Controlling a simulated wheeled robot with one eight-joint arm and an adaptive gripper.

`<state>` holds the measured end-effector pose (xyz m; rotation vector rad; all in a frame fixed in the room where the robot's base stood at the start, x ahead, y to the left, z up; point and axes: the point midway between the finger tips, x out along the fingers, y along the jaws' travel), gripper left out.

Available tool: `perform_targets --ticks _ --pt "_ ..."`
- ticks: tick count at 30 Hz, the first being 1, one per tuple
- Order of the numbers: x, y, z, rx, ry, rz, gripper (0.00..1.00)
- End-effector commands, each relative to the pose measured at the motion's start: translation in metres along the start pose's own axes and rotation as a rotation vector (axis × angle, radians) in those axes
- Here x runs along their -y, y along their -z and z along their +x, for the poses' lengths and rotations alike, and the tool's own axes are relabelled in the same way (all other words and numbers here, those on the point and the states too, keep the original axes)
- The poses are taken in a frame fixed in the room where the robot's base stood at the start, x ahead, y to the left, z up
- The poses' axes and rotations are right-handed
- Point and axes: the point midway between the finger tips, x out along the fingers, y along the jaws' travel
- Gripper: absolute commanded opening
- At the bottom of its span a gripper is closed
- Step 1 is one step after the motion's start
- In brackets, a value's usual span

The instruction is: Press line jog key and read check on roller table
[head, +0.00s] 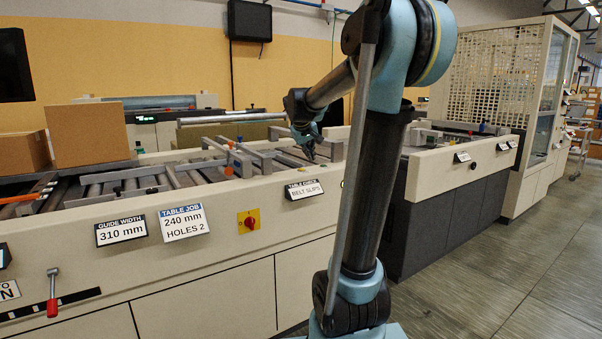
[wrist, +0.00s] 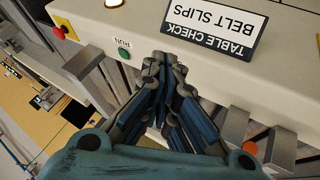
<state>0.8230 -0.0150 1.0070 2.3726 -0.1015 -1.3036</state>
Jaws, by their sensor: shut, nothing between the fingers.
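The roller table (head: 240,209) runs along the left, with a cream front wall and metal rollers. A "TABLE CHECK" card (head: 304,189) on its front reads "BELT SLIPS"; the same card (wrist: 215,30) is upside down in the wrist view. A green button (wrist: 124,54) labelled "RUN" sits on the cream rim in the wrist view. I see no key labelled jog. My gripper (head: 310,156) is above the table, toward its right end. In the wrist view my gripper (wrist: 166,60) is shut and empty, its tips right of the green button; I cannot tell whether they touch the rim.
A "GUIDE WIDTH 310 mm" card (head: 121,230), a "TABLE JOB 240 mm HOLES 2" card (head: 183,222) and a red knob on yellow (head: 249,222) are on the front. Cardboard boxes (head: 90,134) stand at left. The floor (head: 485,270) at right is clear.

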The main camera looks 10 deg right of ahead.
Motion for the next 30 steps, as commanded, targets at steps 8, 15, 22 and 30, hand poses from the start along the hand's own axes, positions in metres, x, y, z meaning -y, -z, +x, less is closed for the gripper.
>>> perform_targets --ticks 8,15,22,30 --pt "-0.009 0.081 0.021 -0.070 -0.052 -0.059 0.00" --pt "-0.012 0.118 0.033 -0.105 -0.077 -0.088 0.00" --pt "-0.012 0.125 0.035 -0.112 -0.081 -0.093 0.00" --pt "-0.012 0.124 0.035 -0.111 -0.081 -0.093 0.00"
